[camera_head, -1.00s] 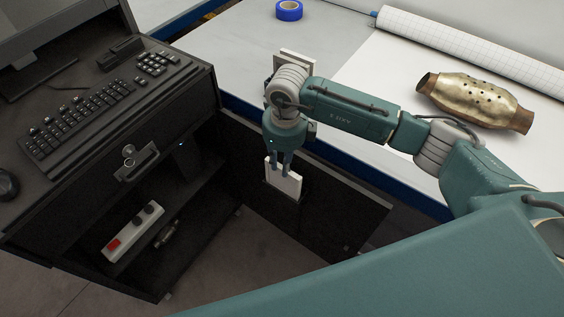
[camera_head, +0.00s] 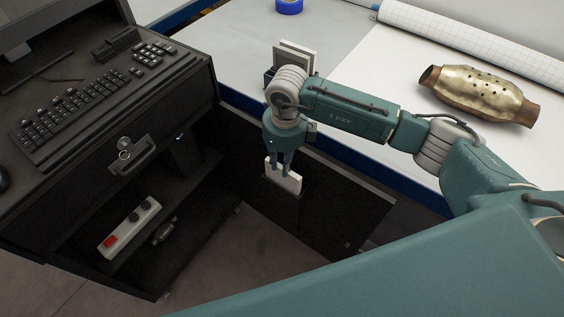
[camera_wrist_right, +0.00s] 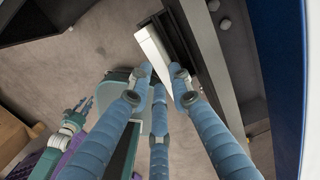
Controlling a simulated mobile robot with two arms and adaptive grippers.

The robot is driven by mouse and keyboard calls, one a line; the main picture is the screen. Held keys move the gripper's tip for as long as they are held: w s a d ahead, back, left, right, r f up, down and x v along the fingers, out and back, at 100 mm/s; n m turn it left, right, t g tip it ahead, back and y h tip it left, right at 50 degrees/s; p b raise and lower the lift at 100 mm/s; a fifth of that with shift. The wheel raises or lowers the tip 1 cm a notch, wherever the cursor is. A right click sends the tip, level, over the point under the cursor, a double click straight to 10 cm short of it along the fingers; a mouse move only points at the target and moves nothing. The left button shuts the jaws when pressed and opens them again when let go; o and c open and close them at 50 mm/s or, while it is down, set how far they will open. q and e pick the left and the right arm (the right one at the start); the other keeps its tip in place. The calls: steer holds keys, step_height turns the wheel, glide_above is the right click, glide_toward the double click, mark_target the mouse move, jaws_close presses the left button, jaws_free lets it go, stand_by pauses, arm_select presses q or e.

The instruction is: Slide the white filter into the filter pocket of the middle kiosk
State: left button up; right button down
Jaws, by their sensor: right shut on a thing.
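The white filter (camera_head: 284,181) is a thin white block. My right gripper (camera_head: 280,166) is shut on its upper edge and points down. The filter is upright at the inner face of the open black door (camera_head: 325,210) of the middle kiosk (camera_head: 125,170). Its lower end is at the dark filter pocket (camera_head: 270,184); I cannot tell how deep it sits. In the right wrist view the filter (camera_wrist_right: 153,50) lies along a dark slotted part (camera_wrist_right: 184,45). A small hand with blue fingers (camera_wrist_right: 82,106), probably my left gripper, shows there; its opening is unclear.
The table behind holds a rack with upright panels (camera_head: 297,58), blue tape (camera_head: 289,6) and a metal converter (camera_head: 480,95).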

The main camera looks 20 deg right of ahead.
steer(key=shift+f+b, duration=1.4)
steer(key=shift+f, duration=0.3)
steer(key=shift+d+f+b, duration=0.1)
steer(key=shift+f+b, duration=0.3)
steer(key=shift+f, duration=0.1)
steer(key=c, duration=1.2)
jaws_free()
